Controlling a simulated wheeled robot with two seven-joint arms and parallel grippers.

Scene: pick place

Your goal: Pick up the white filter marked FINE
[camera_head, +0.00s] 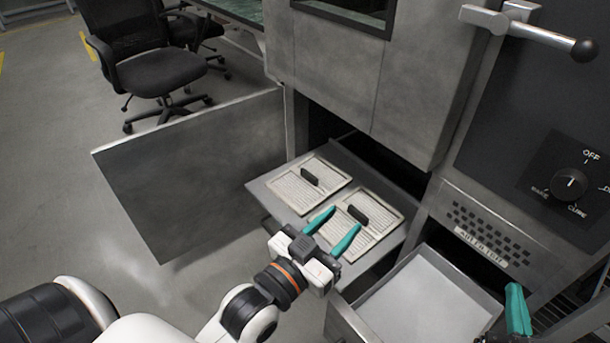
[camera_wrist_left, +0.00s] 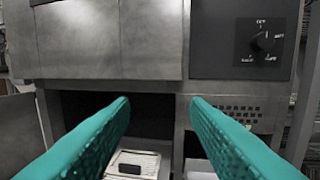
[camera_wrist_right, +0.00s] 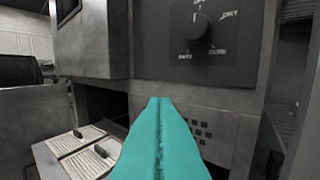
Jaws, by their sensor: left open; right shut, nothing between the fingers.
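Two whitish flat filters with dark handles lie side by side on a pulled-out grey tray (camera_head: 262,190). The left filter (camera_head: 296,196) is clear of my grippers in the head view. The right filter (camera_head: 384,204) is partly covered by my left gripper (camera_head: 340,228), which is open with teal fingers above its near edge. One filter (camera_wrist_left: 150,160) shows low in the left wrist view. No FINE marking is legible on either filter. My right gripper (camera_head: 516,300) is at the lower right, beyond the drawer; its fingers (camera_wrist_right: 158,125) are shut and empty.
An open, empty metal drawer (camera_head: 425,300) stands right of the tray. An open cabinet door (camera_head: 190,165) sticks out at the left. A dial panel (camera_head: 570,182) and a bar handle (camera_head: 530,30) are at the right. Office chairs (camera_head: 150,70) stand behind on open floor.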

